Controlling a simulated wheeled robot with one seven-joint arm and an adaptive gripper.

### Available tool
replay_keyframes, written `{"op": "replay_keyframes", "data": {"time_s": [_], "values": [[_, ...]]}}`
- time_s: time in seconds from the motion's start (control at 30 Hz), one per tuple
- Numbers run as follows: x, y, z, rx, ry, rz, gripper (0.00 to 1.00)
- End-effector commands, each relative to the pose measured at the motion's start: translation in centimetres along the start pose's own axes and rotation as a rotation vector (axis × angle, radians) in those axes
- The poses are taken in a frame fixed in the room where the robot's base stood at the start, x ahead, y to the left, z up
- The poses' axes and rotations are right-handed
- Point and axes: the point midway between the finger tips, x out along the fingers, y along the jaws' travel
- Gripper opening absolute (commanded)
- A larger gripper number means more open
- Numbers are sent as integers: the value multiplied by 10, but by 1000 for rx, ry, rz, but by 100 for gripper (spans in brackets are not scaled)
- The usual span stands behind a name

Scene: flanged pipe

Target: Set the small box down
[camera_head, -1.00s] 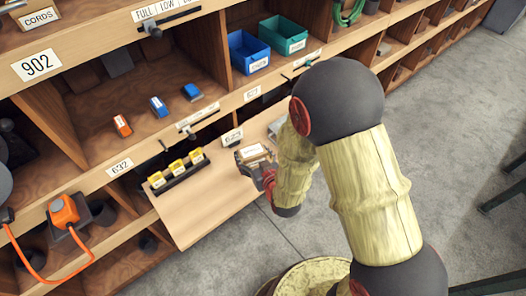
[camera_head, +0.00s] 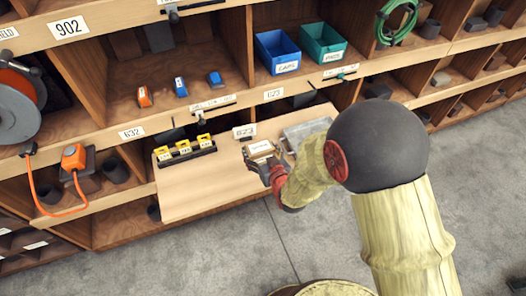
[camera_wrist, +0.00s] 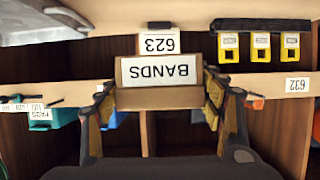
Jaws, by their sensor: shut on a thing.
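The small box (camera_head: 262,150) is a light cardboard box, and its white label reads BANDS, upside down, in the wrist view (camera_wrist: 158,72). My gripper (camera_head: 268,170) is shut on it, with one finger on each side. In the head view the box is over the pull-out wooden board (camera_head: 205,192), near the 623 card (camera_head: 244,131). I cannot tell whether its underside touches the board. The gripper and wrist hide part of the box's near side in the head view.
A black rack of yellow pieces (camera_head: 185,150) stands on the board's left part. A grey metal-looking object (camera_head: 305,130) lies right of the box. Blue (camera_head: 278,52) and green (camera_head: 322,44) bins sit on the shelf above. The board's front left is bare.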

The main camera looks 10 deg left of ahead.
Motion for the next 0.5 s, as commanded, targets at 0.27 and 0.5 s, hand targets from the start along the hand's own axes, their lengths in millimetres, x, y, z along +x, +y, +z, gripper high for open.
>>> {"op": "replay_keyframes", "data": {"time_s": [0.27,0.5], "values": [[60,22,18,0,-1,1,32],[91,31,33,0,2,0,32]]}}
